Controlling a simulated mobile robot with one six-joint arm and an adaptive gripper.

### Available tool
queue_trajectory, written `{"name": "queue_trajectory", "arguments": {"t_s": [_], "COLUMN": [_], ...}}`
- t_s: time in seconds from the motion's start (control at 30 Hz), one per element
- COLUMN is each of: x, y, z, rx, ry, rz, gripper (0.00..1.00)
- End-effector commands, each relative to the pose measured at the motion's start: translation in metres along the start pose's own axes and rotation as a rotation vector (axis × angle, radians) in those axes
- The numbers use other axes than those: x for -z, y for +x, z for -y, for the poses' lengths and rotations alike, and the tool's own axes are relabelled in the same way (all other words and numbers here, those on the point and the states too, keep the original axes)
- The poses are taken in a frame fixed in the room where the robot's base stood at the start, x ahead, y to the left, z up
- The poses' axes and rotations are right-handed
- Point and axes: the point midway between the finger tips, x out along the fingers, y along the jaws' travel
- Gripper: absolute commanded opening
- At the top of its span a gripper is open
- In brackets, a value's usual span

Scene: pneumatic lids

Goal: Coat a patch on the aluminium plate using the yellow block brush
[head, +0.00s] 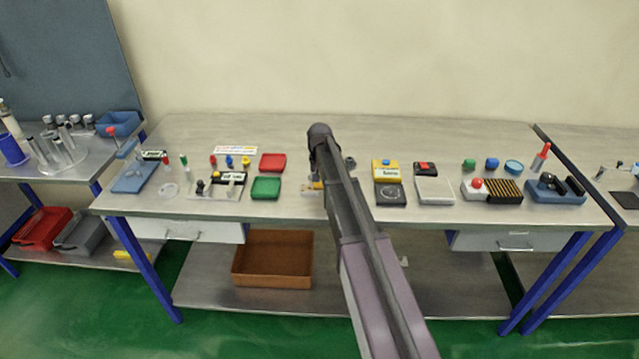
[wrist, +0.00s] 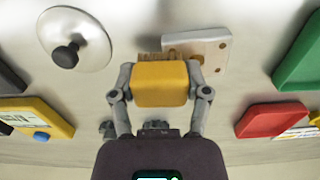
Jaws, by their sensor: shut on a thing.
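The yellow block brush (wrist: 160,83) is held between the two fingers of my gripper (wrist: 160,92) in the wrist view. Its tan bristles (wrist: 150,57) show past the block's far edge. Just beyond it lies a pale, flat rectangular piece (wrist: 205,48) with small dark spots, partly behind the brush. I cannot tell whether the bristles touch it. I cannot tell for sure which of the two is the aluminium plate. My arm hides most of my gripper in the head view.
A round metal lid with a black knob (wrist: 66,55) lies left of the brush in the wrist view. A yellow box with a blue button (wrist: 40,118) is nearer. Red (head: 272,162) and green (head: 265,188) pads lie left of my arm.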

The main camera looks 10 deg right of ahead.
Motion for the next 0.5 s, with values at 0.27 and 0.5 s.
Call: {"name": "queue_trajectory", "arguments": {"t_s": [0.27, 0.5], "x": [0.000, 0.000], "y": [-0.018, -0.035], "z": [0.000, 0.000], "rx": [0.000, 0.001], "ry": [0.000, 0.000], "rz": [0.000, 0.000], "gripper": [0.23, 0.23]}}
